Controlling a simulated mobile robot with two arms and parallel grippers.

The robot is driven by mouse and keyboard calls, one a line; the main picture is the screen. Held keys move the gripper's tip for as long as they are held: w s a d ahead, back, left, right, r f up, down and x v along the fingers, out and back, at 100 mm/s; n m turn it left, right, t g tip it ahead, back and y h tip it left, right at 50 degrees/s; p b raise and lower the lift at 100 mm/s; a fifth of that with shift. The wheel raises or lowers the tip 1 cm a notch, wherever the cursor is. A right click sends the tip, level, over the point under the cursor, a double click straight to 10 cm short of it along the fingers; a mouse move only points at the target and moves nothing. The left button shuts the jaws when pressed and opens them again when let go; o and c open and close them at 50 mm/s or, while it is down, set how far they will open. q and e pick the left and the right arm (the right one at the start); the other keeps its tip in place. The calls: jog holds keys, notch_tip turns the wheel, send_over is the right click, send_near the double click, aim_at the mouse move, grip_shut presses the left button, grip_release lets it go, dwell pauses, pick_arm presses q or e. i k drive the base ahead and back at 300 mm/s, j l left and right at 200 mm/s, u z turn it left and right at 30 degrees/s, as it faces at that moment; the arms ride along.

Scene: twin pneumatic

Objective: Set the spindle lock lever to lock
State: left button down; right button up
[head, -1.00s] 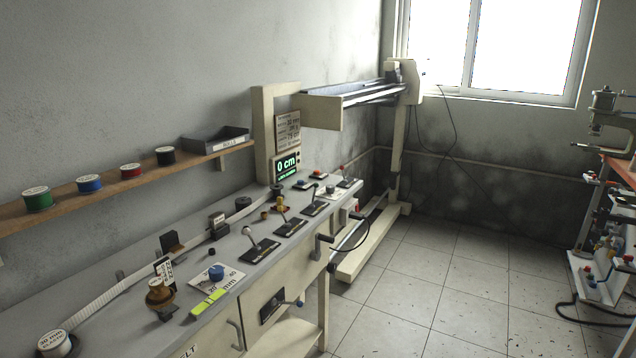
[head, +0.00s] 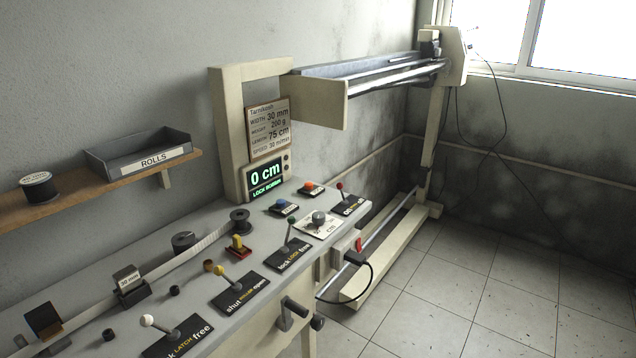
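Two levers stand on plates whose end words read lock and free; the middle word is too small to tell which is the spindle lock. The nearer lever has a white knob (head: 147,320) and leans left, toward the lock end of its black plate (head: 178,338). The farther lever has a dark green knob (head: 291,220) and stands nearly upright over its black plate (head: 294,257). Neither of my grippers is in view.
A yellow-knobbed lever (head: 219,270) leans to the shut side, and a red-knobbed lever (head: 339,186) stands at the far end. A crank handle (head: 293,308) juts from the bench front. Tiled floor (head: 480,290) lies clear at right.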

aim_at(292, 220)
jog(key=i+l, duration=0.3)
jog(key=i, duration=0.15)
jog(key=i+l+u, duration=0.1)
jog(key=i+l, duration=0.2)
jog(key=i, duration=0.15)
